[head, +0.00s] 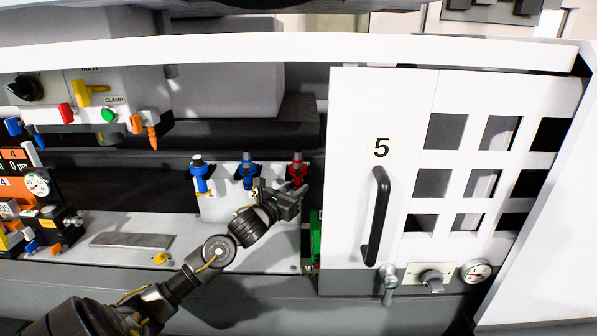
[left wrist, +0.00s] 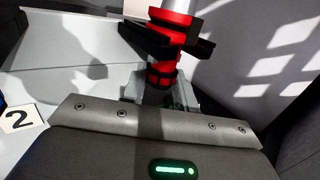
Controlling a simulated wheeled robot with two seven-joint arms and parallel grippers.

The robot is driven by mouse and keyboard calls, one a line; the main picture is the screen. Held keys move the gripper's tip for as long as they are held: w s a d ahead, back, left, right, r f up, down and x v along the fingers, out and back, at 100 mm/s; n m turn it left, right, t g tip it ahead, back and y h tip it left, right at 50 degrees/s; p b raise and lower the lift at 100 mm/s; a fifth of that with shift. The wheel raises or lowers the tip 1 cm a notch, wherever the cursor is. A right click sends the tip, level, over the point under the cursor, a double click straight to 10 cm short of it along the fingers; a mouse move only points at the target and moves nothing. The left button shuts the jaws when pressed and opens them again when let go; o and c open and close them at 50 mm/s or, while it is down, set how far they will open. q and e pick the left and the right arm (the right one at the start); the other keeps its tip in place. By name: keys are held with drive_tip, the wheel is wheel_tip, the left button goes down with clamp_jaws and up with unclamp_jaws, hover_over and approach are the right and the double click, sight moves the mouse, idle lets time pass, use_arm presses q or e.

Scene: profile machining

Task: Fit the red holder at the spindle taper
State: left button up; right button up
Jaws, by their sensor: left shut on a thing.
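The red holder (head: 297,172) stands upright at the right end of the white rack (head: 225,207), past the blue holders. My left gripper (head: 296,190) is shut on the red holder, coming from the lower left. In the left wrist view, the black fingers lie on either side of the red holder (left wrist: 164,75), which has red bands and a silver upper part. Its lower end is partly hidden by the gripper body. The spindle taper cannot be clearly made out; a machine head with a CLAMP label (head: 85,100) hangs at the upper left. My right gripper is not in view.
Two blue holders (head: 199,174) (head: 248,171) stand left of the red one, near labels 1 and 2. A white door marked 5 (head: 381,110) with a black handle closes the right side. An orange nozzle (head: 152,135) hangs below the machine head. A grey plate (head: 130,240) lies left.

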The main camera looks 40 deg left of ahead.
use_arm(q)
drive_tip(key=o, duration=0.4)
drive_tip(key=shift+c, duration=0.2)
clamp_jaws()
drive_tip(key=shift+r, duration=0.1)
drive_tip(key=shift+r, duration=0.1)
drive_tip(key=shift+r+p, duration=0.45)
drive_tip(key=shift+r, duration=0.25)
drive_tip(key=s+d+b, duration=0.1)
drive_tip(key=s+d, duration=0.3)
drive_tip(key=s, duration=0.2)
drive_tip(key=shift+d, duration=0.25)
